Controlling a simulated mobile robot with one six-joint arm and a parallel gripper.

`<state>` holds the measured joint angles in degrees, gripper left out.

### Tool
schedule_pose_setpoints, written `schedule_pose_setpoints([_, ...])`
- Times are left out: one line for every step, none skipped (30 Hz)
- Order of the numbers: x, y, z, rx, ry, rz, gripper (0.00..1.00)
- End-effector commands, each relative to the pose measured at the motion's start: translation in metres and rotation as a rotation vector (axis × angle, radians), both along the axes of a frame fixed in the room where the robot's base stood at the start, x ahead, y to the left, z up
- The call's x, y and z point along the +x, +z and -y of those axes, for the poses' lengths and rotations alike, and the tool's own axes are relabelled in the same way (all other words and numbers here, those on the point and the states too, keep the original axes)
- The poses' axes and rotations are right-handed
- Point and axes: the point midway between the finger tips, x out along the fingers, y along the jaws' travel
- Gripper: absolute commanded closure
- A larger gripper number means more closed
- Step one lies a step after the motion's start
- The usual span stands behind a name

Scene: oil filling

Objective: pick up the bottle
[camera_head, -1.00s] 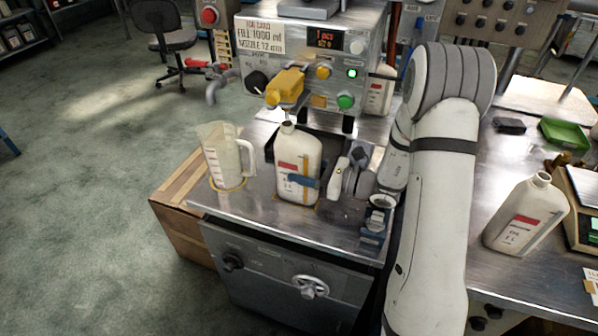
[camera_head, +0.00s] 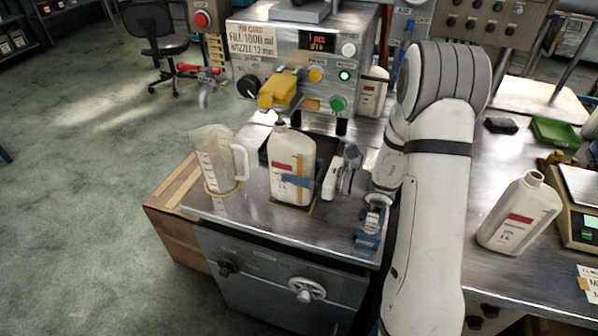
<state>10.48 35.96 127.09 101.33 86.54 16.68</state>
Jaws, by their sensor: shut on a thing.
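The white bottle (camera_head: 290,154) with a red and white label stands upright at the filling station, below the yellow nozzle. My gripper (camera_head: 295,181) reaches in from the right and is shut on the bottle's lower half. One blue finger lies across the front of the bottle; the other finger is hidden behind it. The bottle's base is at or just above an orange outline on the metal top; I cannot tell whether it touches.
A clear measuring jug (camera_head: 217,163) stands close to the bottle's left. The filling machine (camera_head: 300,65) with its yellow nozzle (camera_head: 279,91) is behind and above. A second white bottle (camera_head: 520,214) stands at right beside a scale (camera_head: 580,200). Another bottle (camera_head: 372,92) is at the back.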

Motion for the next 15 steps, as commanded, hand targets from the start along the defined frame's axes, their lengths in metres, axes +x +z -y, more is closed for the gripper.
schedule_pose_setpoints([0.000, 0.004, 0.000, 0.001, 0.000, 0.005, 0.99])
schedule_pose_setpoints([0.000, 0.003, 0.003, 0.002, -0.001, 0.004, 0.99])
schedule_pose_setpoints([-0.001, 0.003, 0.005, 0.002, -0.001, 0.004, 0.99])
schedule_pose_setpoints([-0.002, 0.003, 0.007, 0.002, -0.002, 0.004, 0.99])
schedule_pose_setpoints([-0.003, 0.003, 0.009, 0.003, -0.002, 0.004, 0.99])
schedule_pose_setpoints([-0.004, 0.003, 0.012, 0.003, -0.002, 0.004, 0.99])
schedule_pose_setpoints([-0.005, 0.003, 0.015, 0.002, -0.002, 0.005, 0.99])
schedule_pose_setpoints([-0.006, 0.003, 0.017, 0.002, -0.002, 0.005, 0.99])
schedule_pose_setpoints([-0.008, 0.003, 0.021, 0.001, -0.003, 0.005, 0.99])
schedule_pose_setpoints([-0.009, 0.003, 0.025, 0.001, -0.003, 0.005, 0.99])
schedule_pose_setpoints([-0.010, 0.003, 0.028, 0.001, -0.003, 0.005, 0.99])
schedule_pose_setpoints([-0.012, 0.003, 0.033, 0.001, -0.003, 0.005, 0.99])
schedule_pose_setpoints([-0.013, 0.003, 0.036, 0.001, -0.003, 0.005, 0.99])
schedule_pose_setpoints([-0.015, 0.003, 0.040, 0.001, -0.004, 0.005, 0.99])
schedule_pose_setpoints([-0.017, 0.003, 0.045, 0.001, -0.003, 0.005, 0.99])
